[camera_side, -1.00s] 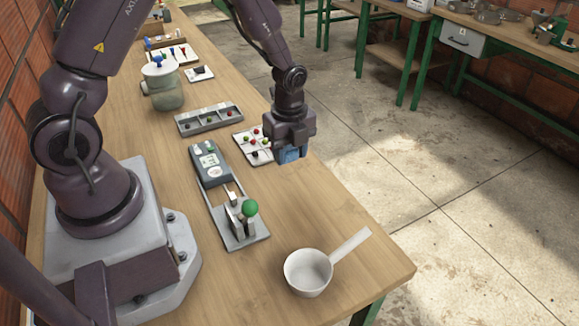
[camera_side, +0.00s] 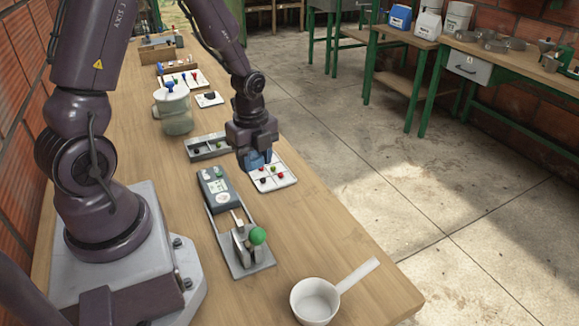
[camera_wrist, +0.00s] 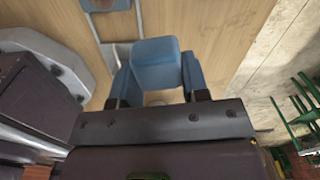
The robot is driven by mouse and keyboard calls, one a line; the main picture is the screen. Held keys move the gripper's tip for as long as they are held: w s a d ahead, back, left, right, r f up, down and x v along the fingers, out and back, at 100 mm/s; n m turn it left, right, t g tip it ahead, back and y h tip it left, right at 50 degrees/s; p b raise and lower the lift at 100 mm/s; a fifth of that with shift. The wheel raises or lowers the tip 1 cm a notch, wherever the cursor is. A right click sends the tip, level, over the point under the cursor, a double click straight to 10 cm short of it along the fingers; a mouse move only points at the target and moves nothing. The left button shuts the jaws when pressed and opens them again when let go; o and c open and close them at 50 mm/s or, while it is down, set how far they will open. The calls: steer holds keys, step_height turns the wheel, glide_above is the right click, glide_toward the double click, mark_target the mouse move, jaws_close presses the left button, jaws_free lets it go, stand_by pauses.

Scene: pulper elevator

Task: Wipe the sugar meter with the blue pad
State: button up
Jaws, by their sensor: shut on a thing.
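The blue pad (camera_side: 258,161) is in my gripper (camera_side: 254,150), held above the back edge of a white tray with colored berries. In the wrist view the pad (camera_wrist: 156,62) sits between the two fingers of my gripper (camera_wrist: 158,78). The grey box with a small display and white label (camera_side: 216,189) looks like the sugar meter. It lies on the bench, left of and nearer the camera than the pad, and apart from it. Its top face is uncovered. The gap between pad and bench is hard to judge.
In front of the meter stands a grey stand (camera_side: 246,255) with a green knob (camera_side: 258,236). The white berry tray (camera_side: 288,180) is to its right, a grey sectioned tray (camera_side: 196,153) behind. A white pan (camera_side: 314,301) and a lidded jar (camera_side: 176,112) also stand on the bench.

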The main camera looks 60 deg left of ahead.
mark_target(221, 193)
steer(key=s+m, duration=0.1)
steer(key=s, duration=0.6)
steer(key=shift+m, duration=0.4)
steer(key=shift+s+d+f, duration=0.1)
steer(key=shift+f, duration=1.95)
steer(key=shift+s+d+f, duration=0.1)
steer(key=shift+f, duration=1.95)
steer(key=shift+w+a+f, duration=0.1)
steer(key=shift+a+f, duration=0.1)
steer(key=shift+a, duration=0.55)
steer(key=shift+c, duration=0.3)
steer(key=shift+a+f, duration=0.15)
steer(key=shift+a, duration=2)
steer(key=shift+d, duration=2.8)
step_height(221, 193, up, 8)
steer(key=shift+r, duration=0.2)
